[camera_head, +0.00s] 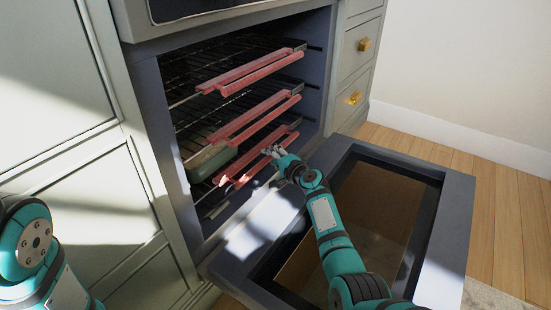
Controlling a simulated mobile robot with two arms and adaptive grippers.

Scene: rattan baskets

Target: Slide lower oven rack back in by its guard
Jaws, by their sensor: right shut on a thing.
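The open oven holds several wire racks, each with a red guard along its front edge. The lower rack's red guard (250,160) shows low in the opening. My right gripper (273,151) is shut on this guard, right of its middle. The lower rack itself is mostly hidden in shadow behind the guard. The middle guard (252,117) and the upper guard (250,74) sit above it. On the left my left arm shows in part, but its gripper is out of the picture.
The oven door (449,235) hangs open and flat under my right arm. A pale green dish (208,160) sits inside behind the guards. Drawers with brass knobs (364,44) stand to the right. Wooden floor (500,220) is clear at right.

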